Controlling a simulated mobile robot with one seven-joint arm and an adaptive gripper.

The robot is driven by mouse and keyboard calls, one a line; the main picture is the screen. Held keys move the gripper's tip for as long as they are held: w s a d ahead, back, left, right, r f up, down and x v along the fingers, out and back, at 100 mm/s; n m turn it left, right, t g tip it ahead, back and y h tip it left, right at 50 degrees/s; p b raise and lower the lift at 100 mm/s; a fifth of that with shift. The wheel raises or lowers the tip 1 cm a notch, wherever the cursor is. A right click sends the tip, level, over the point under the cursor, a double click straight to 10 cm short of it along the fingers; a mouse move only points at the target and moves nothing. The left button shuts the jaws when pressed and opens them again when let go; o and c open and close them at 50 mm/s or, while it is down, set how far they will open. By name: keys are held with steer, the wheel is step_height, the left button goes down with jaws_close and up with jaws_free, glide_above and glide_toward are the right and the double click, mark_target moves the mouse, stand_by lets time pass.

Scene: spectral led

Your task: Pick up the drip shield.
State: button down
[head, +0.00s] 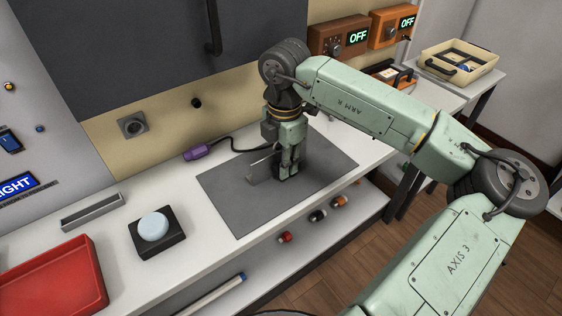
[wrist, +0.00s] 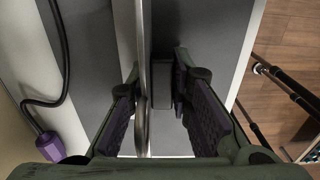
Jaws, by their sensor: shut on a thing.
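The drip shield looks like a thin grey upright plate (head: 262,165) on the dark grey mat (head: 230,200), and my gripper (head: 288,168) is down at its right end. In the wrist view the shield (wrist: 143,80) shows edge-on as a long narrow strip between the two fingers of my gripper (wrist: 158,82). A small grey block-like part (wrist: 162,92) also sits between the fingertips. My gripper is shut on the shield. The fingers hide part of it in the head view, and I cannot tell whether its lower edge touches the mat.
A purple connector (head: 197,152) with a black cable lies behind the mat. A black block with a pale round top (head: 153,227) and a red tray (head: 55,280) stand at left. Orange control boxes (head: 391,27) and a cream tray (head: 460,60) are at the back right.

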steer(key=shift+r, duration=0.15)
steer(key=shift+r+b, duration=0.5)
steer(key=shift+r, duration=0.1)
steer(key=shift+s+r+b, duration=0.3)
steer(key=shift+r+b, duration=0.25)
steer(key=shift+r, duration=0.4)
steer(key=s+a+b, duration=0.1)
steer(key=s+b, duration=0.1)
steer(key=s, duration=0.5)
steer(key=s+a+r+b, duration=0.1)
steer(key=s+a+b, duration=0.1)
steer(key=s, duration=0.6)
steer(key=shift+a+r, duration=0.25)
steer(key=shift+r, duration=0.05)
steer(key=w+d+p, duration=0.1)
steer(key=w, duration=0.3)
steer(key=w+d+p, duration=0.1)
steer(key=w+p, duration=0.1)
steer(key=w, duration=0.3)
steer(key=w+d+f+p, duration=0.1)
steer(key=w, duration=0.4)
steer(key=shift+w+d+f, duration=0.1)
steer(key=shift+w, duration=0.15)
steer(key=shift+w+d+p, duration=0.15)
steer(key=shift+w+p, duration=0.35)
steer(key=shift+w, duration=0.1)
step_height(320, 180, down, 3)
steer(key=shift+r+p, duration=0.1)
steer(key=shift+p, duration=0.2)
steer(key=shift+f, duration=0.3)
